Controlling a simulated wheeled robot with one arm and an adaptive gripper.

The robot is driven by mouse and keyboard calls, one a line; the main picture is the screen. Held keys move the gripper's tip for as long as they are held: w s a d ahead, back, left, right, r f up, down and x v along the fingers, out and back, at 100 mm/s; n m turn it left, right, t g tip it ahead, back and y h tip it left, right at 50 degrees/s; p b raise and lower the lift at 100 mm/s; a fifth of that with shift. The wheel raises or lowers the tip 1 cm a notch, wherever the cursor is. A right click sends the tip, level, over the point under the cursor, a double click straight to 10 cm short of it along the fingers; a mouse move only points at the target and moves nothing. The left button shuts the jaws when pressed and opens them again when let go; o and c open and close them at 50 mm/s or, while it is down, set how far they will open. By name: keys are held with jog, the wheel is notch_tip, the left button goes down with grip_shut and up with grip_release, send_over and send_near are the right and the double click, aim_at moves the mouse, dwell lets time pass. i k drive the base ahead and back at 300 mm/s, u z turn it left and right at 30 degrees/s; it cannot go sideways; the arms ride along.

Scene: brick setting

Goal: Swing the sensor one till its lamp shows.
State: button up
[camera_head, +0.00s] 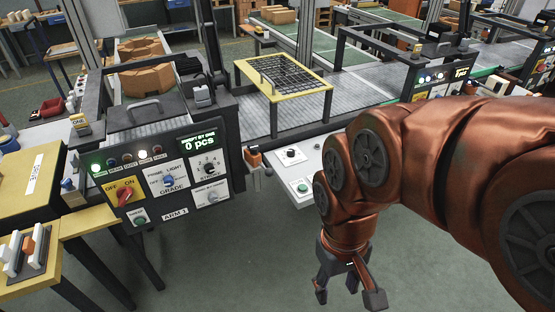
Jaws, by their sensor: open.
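A yellow block marked "ONE" (79,121) sits on a dark post at the left end of the near conveyor station. A small grey boxy device (202,93) is mounted on a dark upright at the station's right side; I cannot tell which of these is the sensor. The dark control panel (160,185) below carries a row of small lamps (127,158). The leftmost glows green and another looks pale; the rest look dim or coloured. My gripper (348,294) hangs at lower centre-right, open and empty, pointing down over the floor, well apart from the panel.
The panel has a red switch (124,195), a blue knob (168,181) and a display reading "0 pcs" (199,141). A white console (299,166) is between panel and arm. A yellow-framed mesh (284,77) stands over the conveyor. Floor in front is clear.

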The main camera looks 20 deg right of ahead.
aim_at(255, 161)
jog(key=u, duration=1.9)
jog(key=i, duration=1)
jog(key=z, duration=2.05)
